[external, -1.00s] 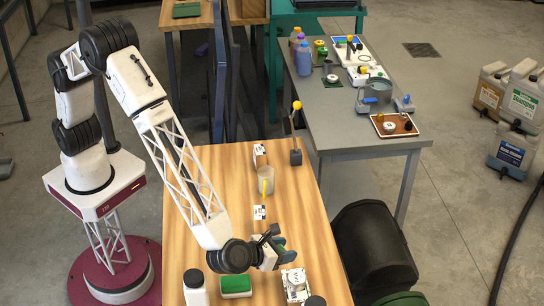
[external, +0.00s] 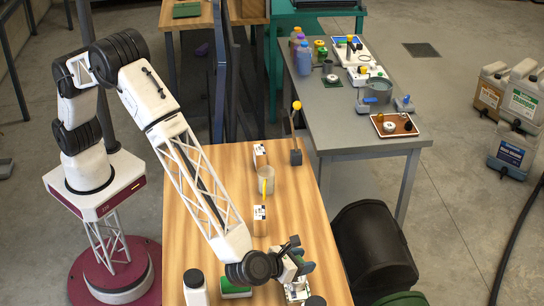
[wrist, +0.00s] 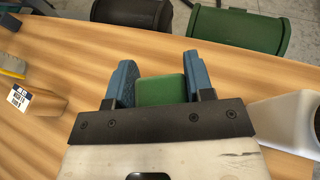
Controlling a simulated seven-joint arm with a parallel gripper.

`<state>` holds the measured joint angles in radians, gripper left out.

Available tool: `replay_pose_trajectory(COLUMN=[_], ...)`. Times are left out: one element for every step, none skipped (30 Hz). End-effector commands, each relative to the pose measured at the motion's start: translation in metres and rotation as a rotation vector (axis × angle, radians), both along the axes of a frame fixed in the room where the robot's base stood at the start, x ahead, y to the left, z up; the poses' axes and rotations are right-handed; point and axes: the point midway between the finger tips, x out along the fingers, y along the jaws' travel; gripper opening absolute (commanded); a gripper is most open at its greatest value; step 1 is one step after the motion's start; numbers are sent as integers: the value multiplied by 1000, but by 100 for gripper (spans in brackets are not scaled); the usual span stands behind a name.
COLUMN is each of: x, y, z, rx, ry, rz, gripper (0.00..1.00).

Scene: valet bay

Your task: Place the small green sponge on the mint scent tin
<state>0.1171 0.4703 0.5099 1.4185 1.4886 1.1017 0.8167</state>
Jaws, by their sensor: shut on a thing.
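The small green sponge (wrist: 160,91) is between the two blue fingers of my gripper (wrist: 159,68) in the wrist view, and the gripper is shut on it. In the external view my gripper (external: 301,254) is over the near right part of the wooden table, above a white object (external: 297,292) that it partly hides. The sponge is not clearly seen there. I cannot make out a mint scent tin for certain.
Bins (external: 372,245) are right.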

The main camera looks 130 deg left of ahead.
Motion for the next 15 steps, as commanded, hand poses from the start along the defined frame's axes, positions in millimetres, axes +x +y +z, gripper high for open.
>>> replay_pose_trajectory(x=[0, 0, 0, 0, 0, 0, 0, 0, 0, 0, 0, 0, 0, 0, 0], y=[0, 0, 0, 0, 0, 0, 0, 0, 0, 0, 0, 0, 0, 0, 0], z=[-4, -7, -11, -14, -17, -21, -24, -27, -30, -32, -33, -33, -34, -33, -33], rx=[0, 0, 0, 0, 0, 0, 0, 0, 0, 0, 0, 0, -1, -1, -1], ry=[1, 1, 1, 2, 2, 2, 2, 2, 2, 2, 2, 2, 0, 0, 0], rz=[0, 0, 1, 0, -1, 0, 0, 0, 0, 1, 1, 1, 0, 0, 0], gripper=[26, 26, 26, 26, 26, 26, 26, 26, 26, 26, 26, 26, 26, 26, 26])
